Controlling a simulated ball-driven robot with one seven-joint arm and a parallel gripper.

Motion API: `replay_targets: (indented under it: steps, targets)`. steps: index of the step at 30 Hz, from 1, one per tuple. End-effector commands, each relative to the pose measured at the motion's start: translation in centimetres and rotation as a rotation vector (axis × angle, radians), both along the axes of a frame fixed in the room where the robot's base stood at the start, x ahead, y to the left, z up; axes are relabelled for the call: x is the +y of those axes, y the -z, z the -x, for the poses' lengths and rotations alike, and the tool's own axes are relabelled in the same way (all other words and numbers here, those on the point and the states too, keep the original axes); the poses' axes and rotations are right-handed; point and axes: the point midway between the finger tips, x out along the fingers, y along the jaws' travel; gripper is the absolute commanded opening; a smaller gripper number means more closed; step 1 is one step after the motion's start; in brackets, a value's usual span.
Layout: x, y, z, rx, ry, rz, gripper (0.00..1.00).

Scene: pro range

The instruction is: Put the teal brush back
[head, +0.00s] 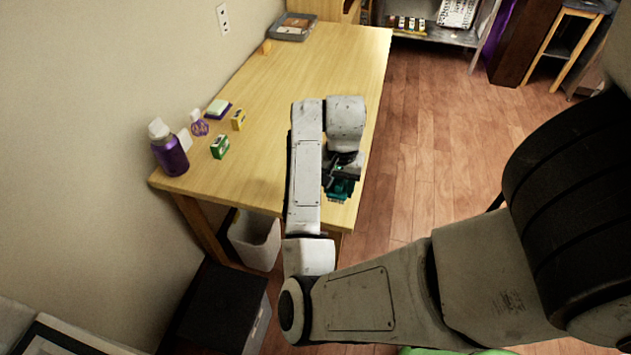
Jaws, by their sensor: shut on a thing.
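The teal brush (341,187) shows in the head view at the near right part of the wooden table, partly hidden behind my arm. My gripper (342,172) is above it, pointing down, and is shut on the brush. The dark fingers are small and mostly covered by my wrist. I cannot tell whether the brush touches the table top.
On the wooden table (290,90), a purple bottle (171,158), a green box (220,147), a yellow box (238,120) and a sponge on a purple base (217,109) stand along the left. A grey tray (293,27) lies at the far end. The table's middle is clear. A white bin (256,240) stands below.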

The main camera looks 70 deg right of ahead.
Motion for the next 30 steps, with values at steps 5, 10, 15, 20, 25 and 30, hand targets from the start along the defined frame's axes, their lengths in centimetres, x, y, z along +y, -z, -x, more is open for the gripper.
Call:
replay_targets:
  steps: [5, 10, 15, 20, 25, 30]
  targets:
    - [-2.0, 1.7, -1.8, 0.003, 0.002, -0.001, 0.24]
    - [-3.7, 2.9, -3.6, 0.001, 0.002, -0.001, 0.24]
    - [-5.5, 4.7, -5.7, 0.003, -0.001, -0.002, 0.24]
    - [-6.9, 6.7, -7.4, 0.001, -0.002, -0.003, 0.24]
    - [-7.8, 8.3, -8.3, 0.001, -0.002, -0.001, 0.24]
    - [-8.3, 9.1, -8.8, 0.0, -0.002, -0.001, 0.24]
